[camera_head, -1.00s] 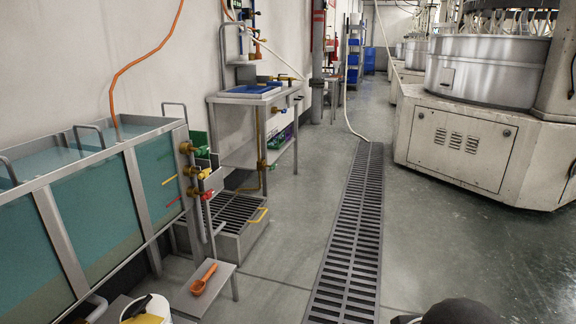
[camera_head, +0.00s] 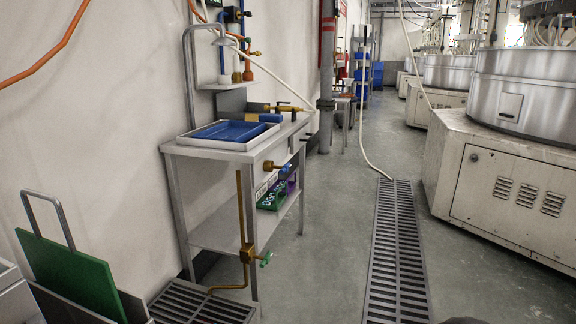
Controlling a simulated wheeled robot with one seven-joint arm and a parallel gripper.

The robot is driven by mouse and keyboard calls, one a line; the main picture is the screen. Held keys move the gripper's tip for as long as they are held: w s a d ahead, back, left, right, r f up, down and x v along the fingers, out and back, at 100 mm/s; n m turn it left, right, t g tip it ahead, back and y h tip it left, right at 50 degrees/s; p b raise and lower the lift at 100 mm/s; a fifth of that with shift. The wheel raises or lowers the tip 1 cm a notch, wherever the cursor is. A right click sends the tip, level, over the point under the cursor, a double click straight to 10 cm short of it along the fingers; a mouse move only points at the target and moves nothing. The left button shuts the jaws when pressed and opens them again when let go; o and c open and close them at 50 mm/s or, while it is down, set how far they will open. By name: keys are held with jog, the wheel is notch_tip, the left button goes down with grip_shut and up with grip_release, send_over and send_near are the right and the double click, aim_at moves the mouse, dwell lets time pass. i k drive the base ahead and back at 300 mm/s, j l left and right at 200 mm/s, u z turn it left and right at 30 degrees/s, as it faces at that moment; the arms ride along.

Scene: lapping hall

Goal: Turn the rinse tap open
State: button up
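Several taps show around a metal bench, and I cannot tell which is the rinse tap. A brass valve with a green handle (camera_head: 254,255) is low on a vertical brass pipe by the front leg. A long brass tap (camera_head: 284,107) lies level above the bench top. Small wall valves (camera_head: 236,15) hang above, one of them blue. Whether any is open is too small to tell.
The bench (camera_head: 212,154) holds a blue tray (camera_head: 226,131). A green board (camera_head: 66,275) stands at lower left near a floor grate (camera_head: 190,301). A long drain grating (camera_head: 398,250) runs up the aisle; large machines (camera_head: 510,180) stand right. A pale hose (camera_head: 361,130) crosses the floor.

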aim_at(286, 168)
jog(key=i+u, duration=0.2)
jog(key=i, duration=0.2)
jog(key=i+l+u, duration=0.2)
jog(key=i, duration=0.2)
jog(key=i+l+z, duration=0.15)
jog(key=l+z, duration=0.2)
